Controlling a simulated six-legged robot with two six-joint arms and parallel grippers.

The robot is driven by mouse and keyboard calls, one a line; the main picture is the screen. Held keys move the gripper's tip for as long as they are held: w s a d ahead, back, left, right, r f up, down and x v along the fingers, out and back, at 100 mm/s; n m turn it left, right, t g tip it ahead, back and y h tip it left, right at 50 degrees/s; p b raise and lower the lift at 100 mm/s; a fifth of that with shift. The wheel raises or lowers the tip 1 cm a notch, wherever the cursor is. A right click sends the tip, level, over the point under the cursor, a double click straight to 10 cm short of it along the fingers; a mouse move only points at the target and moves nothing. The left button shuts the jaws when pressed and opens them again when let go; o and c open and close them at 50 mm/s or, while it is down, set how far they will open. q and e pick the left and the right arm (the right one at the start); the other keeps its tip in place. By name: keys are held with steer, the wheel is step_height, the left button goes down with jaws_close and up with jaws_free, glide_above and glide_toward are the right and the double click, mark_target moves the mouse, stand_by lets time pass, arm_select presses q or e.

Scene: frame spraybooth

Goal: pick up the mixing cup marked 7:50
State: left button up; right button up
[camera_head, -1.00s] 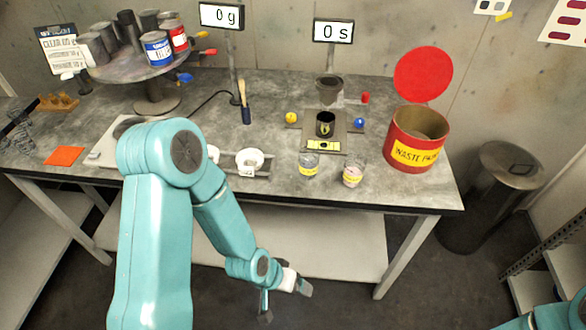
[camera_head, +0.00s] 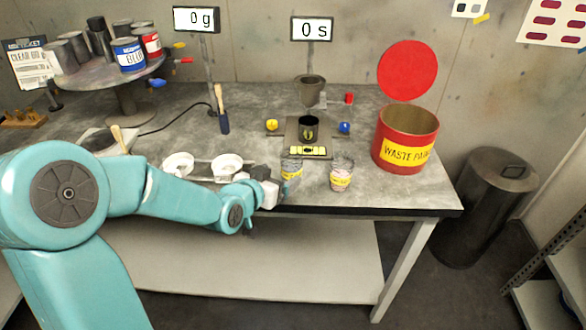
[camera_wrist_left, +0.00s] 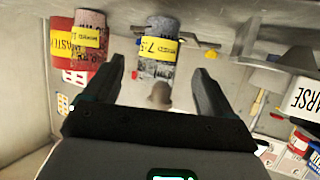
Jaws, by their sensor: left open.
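The mixing cup whose yellow label shows "7:5" (camera_wrist_left: 158,50), its last part hard to read, is clear with grey speckles. In the left wrist view it lies between my left gripper's fingers (camera_wrist_left: 158,72), which are apart, with space on both sides. My right gripper is out of view.
The red waste can (camera_head: 405,140) stands right of the cups. White round cups (camera_head: 227,165) sit to the left. The table's front edge (camera_head: 400,210) is close.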

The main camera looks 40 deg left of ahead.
mark_target(287, 172)
arm_select(q)
steer(key=shift+x, duration=1.2)
steer(key=p+x, duration=0.1)
steer(key=x, duration=0.5)
steer(key=shift+s+d+f, duration=0.1)
steer(key=shift+s, duration=0.1)
steer(key=shift+c, duration=0.7)
steer(key=c, duration=1)
